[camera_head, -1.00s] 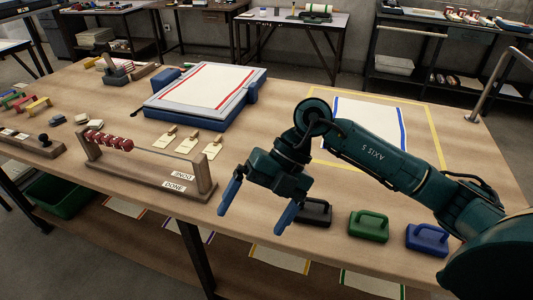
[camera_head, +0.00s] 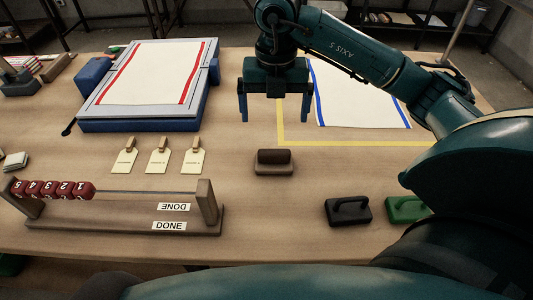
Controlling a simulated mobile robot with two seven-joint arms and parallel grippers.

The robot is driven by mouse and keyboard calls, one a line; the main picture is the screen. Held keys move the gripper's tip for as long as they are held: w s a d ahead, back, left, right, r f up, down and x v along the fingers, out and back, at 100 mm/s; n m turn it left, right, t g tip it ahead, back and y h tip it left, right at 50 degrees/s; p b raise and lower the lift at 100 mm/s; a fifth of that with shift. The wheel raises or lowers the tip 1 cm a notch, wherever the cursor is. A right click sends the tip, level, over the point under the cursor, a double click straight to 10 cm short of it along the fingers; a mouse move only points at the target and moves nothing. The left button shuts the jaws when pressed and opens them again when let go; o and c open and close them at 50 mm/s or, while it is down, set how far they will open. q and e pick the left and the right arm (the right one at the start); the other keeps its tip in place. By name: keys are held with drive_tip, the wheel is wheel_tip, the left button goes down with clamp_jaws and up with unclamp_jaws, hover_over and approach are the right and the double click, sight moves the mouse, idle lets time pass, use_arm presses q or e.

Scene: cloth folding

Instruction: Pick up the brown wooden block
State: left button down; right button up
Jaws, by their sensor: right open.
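The brown wooden block (camera_head: 274,167) sits on the table in the middle of the head view, with a darker brown top part. My right gripper (camera_head: 275,115) is open and empty, its two blue fingers wide apart and pointing down. In the picture it is just above and beyond the block, apart from it. My left gripper is not in view.
A black handled block (camera_head: 348,211) and a green one (camera_head: 404,209) sit at the front right. Three tags (camera_head: 157,161) and a wooden bead rack (camera_head: 130,216) lie left. A blue-edged cloth (camera_head: 350,98) and a blue-grey press frame (camera_head: 140,125) are behind.

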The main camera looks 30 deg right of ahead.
hover_over(274, 150)
drive_tip(key=f, duration=0.6)
drive_tip(key=shift+s+a+f, duration=0.1)
drive_tip(key=shift+s+f, duration=0.05)
drive_tip(key=shift+s, duration=0.1)
drive_tip(key=shift+w+f, duration=0.15)
drive_tip(key=shift+f, duration=3)
drive_tip(key=c, duration=1.3)
drive_tip(key=shift+r, duration=0.2)
wheel_tip(274, 150, up, 10)
drive_tip(key=shift+f, duration=0.1)
